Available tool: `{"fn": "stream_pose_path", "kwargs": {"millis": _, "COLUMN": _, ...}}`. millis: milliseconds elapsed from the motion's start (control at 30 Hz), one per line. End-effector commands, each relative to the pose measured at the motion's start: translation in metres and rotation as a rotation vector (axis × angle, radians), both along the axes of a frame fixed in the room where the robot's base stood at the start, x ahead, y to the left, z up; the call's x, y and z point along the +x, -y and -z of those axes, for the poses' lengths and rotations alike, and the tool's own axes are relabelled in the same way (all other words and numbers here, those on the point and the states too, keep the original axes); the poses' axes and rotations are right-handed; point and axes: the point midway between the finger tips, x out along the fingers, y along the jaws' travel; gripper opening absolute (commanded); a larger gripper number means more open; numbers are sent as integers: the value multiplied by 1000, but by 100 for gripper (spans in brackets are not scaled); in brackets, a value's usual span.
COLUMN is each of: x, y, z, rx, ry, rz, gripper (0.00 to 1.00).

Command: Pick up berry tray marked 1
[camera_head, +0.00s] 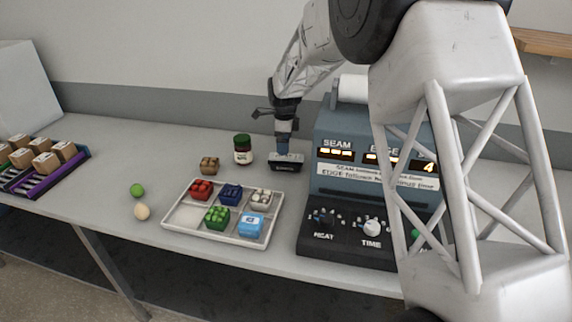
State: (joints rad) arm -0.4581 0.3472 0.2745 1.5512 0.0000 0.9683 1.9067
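Small berry trays stand in the compartments of a light sectioned tray (262,192): a red one (201,190), a dark blue one (231,194), a pale one (261,197) and a green one (217,218). A light blue pack (250,225) with a white label sits at the front right. A brown berry tray (209,165) stands on the table behind the sectioned tray. I cannot read a number 1 on any of them. My gripper (287,163) points down behind the sectioned tray, apart from the berry trays. Its finger opening cannot be made out.
A dark-lidded jar (243,150) stands left of my gripper. A large sealing machine (345,188) stands close on the right. A green ball (137,190) and a cream ball (142,211) lie left of the sectioned tray. A purple-black crate (62,176) holds several brown boxes.

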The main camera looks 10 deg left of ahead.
Motion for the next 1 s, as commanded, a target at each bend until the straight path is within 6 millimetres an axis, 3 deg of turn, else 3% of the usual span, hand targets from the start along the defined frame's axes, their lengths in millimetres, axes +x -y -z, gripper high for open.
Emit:
{"fn": "stream_pose_path", "kwargs": {"millis": 400, "x": 0, "y": 1, "z": 24, "rx": 0, "ry": 0, "rz": 0, "gripper": 100}}
{"fn": "stream_pose_path", "kwargs": {"millis": 800, "x": 0, "y": 1, "z": 27, "rx": 0, "ry": 0, "rz": 0, "gripper": 100}}
{"fn": "stream_pose_path", "kwargs": {"millis": 1000, "x": -1, "y": 3, "z": 40, "rx": -1, "ry": -2, "rz": 0, "gripper": 100}}
